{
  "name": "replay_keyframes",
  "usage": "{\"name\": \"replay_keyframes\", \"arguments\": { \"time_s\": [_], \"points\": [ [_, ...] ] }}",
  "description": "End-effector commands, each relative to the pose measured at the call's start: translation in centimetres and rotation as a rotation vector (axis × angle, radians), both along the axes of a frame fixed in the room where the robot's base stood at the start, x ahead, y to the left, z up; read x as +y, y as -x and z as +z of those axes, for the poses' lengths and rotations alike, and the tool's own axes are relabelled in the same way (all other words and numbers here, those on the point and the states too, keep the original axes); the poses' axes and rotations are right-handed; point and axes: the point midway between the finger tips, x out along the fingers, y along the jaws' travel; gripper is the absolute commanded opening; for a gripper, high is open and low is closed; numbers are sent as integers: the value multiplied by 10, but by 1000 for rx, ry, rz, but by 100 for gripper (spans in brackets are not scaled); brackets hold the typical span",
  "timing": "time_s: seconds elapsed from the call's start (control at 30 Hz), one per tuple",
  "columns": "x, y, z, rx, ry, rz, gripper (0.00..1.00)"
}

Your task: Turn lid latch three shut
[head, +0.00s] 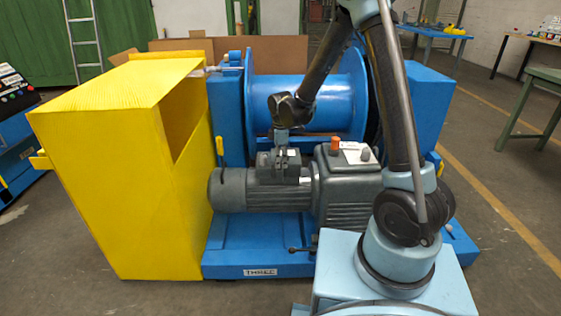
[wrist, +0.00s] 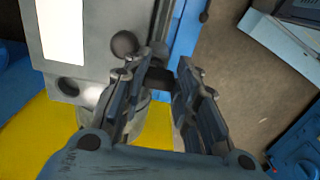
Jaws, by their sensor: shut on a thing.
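My gripper (head: 281,160) points down over the grey motor (head: 243,189) in the head view. In the wrist view its two fingers (wrist: 166,76) are closed on a small dark piece (wrist: 160,83), mostly hidden between them. I cannot tell for sure whether this piece is the lid latch, or how far it is turned. A dark round knob (wrist: 124,43) sits just left of the fingertips, on a grey housing with a white label. The plate reading THREE (head: 260,272) is on the front of the blue base.
A large yellow guard (head: 120,170) stands left of the motor. A grey gearbox (head: 346,190) with an orange cap (head: 335,142) is right of it. A blue drum (head: 310,105) stands behind. A dark lever (head: 301,250) sticks out low in front. Open floor lies to the right.

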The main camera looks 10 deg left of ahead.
Motion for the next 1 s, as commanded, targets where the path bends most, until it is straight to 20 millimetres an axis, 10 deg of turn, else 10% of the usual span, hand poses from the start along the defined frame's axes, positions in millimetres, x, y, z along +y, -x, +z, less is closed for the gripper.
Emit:
{"name": "replay_keyframes", "arguments": {
  "time_s": [0.5,0.53,0.6,1.0],
  "points": [
    [0,0,0,0,1,16,4],
    [0,0,0,0,1,16,35],
    [0,0,0,0,1,16,48],
    [0,0,0,-1,1,15,48]
  ]
}}
